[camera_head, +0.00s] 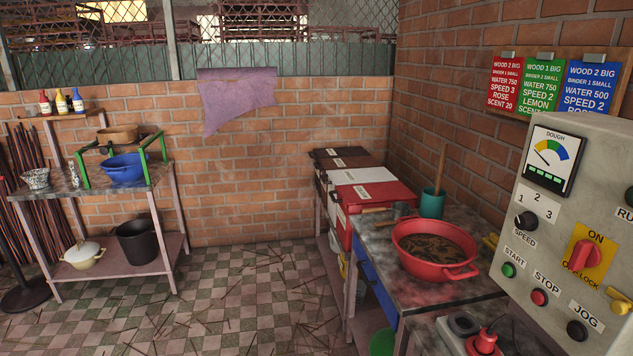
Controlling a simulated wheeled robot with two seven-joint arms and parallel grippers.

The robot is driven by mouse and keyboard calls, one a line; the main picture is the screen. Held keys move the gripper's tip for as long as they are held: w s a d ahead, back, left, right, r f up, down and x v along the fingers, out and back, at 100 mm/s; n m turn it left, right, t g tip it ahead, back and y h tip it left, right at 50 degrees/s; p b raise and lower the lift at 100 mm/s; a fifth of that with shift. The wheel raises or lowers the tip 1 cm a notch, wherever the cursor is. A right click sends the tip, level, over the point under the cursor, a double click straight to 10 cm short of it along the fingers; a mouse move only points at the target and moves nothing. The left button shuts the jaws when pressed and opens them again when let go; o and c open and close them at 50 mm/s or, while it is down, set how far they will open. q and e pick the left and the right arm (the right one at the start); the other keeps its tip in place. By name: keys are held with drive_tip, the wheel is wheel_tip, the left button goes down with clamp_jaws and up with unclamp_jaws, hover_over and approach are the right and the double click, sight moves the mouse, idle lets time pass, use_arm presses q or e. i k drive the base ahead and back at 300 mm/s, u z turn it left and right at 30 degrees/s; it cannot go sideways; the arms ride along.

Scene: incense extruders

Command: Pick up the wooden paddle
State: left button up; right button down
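A long wooden handle (441,168) stands nearly upright in a teal pot (432,205) at the back of the right-hand table. It looks like the wooden paddle, but its lower end is hidden inside the pot. Neither of my grippers is in view.
A red basin (434,250) of dark mix stands in front of the pot on the metal table (375,238). Lidded bins (376,195) stand behind. A grey control panel (560,230) fills the right. The checkered floor (240,290) is open, with scattered sticks.

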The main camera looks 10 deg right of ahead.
sight(444, 148)
drive_tip(key=i, duration=3.25)
drive_tip(key=z, duration=3.55)
